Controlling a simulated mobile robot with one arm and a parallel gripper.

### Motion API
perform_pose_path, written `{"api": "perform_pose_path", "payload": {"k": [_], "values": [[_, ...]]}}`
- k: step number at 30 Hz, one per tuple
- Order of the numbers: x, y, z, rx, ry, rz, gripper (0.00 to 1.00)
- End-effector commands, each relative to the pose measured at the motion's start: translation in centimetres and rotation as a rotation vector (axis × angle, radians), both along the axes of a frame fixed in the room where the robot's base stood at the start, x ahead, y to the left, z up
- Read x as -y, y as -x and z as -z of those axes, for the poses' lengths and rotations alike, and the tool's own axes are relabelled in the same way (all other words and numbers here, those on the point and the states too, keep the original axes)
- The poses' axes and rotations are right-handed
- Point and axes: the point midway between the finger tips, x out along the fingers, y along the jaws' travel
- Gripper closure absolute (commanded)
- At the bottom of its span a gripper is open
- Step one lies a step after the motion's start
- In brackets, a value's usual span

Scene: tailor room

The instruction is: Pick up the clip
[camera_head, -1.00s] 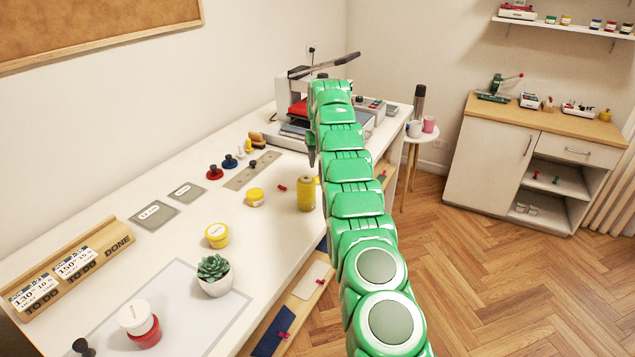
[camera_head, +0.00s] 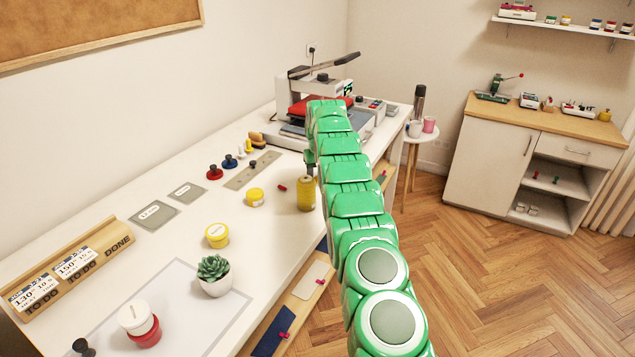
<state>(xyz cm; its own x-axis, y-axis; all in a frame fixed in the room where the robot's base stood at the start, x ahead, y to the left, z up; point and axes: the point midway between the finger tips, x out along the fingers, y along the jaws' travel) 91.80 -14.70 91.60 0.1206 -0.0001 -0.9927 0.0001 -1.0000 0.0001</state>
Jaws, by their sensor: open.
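A small red clip (camera_head: 282,188) lies on the white worktable (camera_head: 205,282), left of a yellow thread spool (camera_head: 306,194). Other small red or pink clip-like pieces show on the lower shelf, one near the front (camera_head: 283,335) and one farther back (camera_head: 320,281). I cannot tell which one the task means. My green arm reaches forward over the table's right edge. Only a small part of my gripper (camera_head: 310,160) shows at the far left side of the arm, above and behind the spool. Its fingertips are mostly hidden by the arm, and I see nothing held.
A heat press (camera_head: 318,90) with a long lever stands at the table's far end. Yellow tins (camera_head: 217,236), a potted succulent (camera_head: 213,276) and stamps (camera_head: 214,172) stand on the table. A stool (camera_head: 405,145) holds cups. The wooden floor at right is clear.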

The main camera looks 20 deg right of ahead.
Motion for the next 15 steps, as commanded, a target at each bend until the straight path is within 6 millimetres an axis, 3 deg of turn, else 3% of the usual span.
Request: {"api": "perform_pose_path", "payload": {"k": [2, 11, 15], "values": [[0.0, 0.0, -0.02, 0.0, 0.0, 0.0, 0.55], [-0.01, -0.01, -0.03, 0.0, 0.0, 0.0, 1.0], [0.0, 0.0, -0.02, 0.0, 0.0, 0.0, 1.0]]}}
